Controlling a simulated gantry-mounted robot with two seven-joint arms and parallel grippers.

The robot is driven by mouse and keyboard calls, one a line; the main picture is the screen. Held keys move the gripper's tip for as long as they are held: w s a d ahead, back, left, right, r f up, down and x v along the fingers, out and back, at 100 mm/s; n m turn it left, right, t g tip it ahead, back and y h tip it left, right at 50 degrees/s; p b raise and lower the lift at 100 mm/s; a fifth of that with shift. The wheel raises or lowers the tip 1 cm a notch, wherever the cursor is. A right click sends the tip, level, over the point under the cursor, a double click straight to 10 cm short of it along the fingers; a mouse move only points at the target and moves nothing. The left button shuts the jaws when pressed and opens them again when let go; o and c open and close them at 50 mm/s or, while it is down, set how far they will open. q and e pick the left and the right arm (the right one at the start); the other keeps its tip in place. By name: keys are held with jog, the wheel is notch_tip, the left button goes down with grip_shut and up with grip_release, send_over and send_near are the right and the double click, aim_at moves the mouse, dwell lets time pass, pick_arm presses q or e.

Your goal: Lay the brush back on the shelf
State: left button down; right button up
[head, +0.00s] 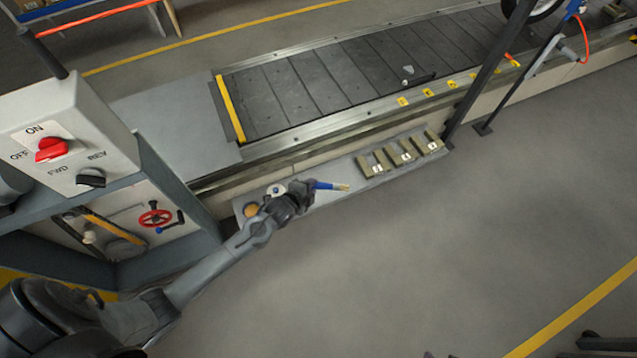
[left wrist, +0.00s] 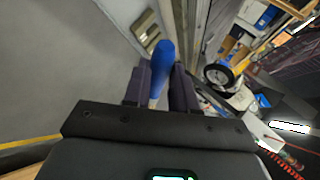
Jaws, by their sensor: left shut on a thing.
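The brush (head: 328,185) has a blue handle and a pale tip that points right in the head view. My left gripper (head: 302,191) is shut on it and holds it over the shelf (head: 338,174), a narrow grey ledge along the conveyor's near side. In the left wrist view the blue part of the brush (left wrist: 164,62) stands out beyond the two dark fingers (left wrist: 159,88). I cannot tell whether the brush touches the shelf. My right gripper is not in view.
Several numbered metal blocks (head: 402,155) sit at the shelf's right end. A white round thing (head: 275,189) and a tan round thing (head: 251,210) lie at its left end. The slat conveyor (head: 320,85) runs behind. A control box (head: 75,140) stands at left.

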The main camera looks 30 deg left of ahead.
pick_arm(q)
jog(key=a+f+n+b, duration=0.1)
jog(key=a+f+b, duration=0.2)
jog(key=f, duration=0.6)
jog(key=w+a+f+n+y+b, duration=0.1)
jog(key=a+f+b, duration=0.3)
jog(key=f+b, duration=0.4)
jog(key=w+a+f+n+g+b, duration=0.1)
jog(key=a+f+b, duration=0.3)
jog(key=f, duration=0.6)
jog(key=shift+w+f+y+b, duration=0.15)
jog(key=shift+y+b, duration=0.15)
jog(key=shift+b, duration=0.75)
jog(key=shift+a+f+b, duration=0.1)
jog(key=shift+f+b, duration=0.7)
jog(key=shift+f, duration=0.25)
jog(key=shift+f, duration=0.15)
jog(key=shift+f, duration=0.2)
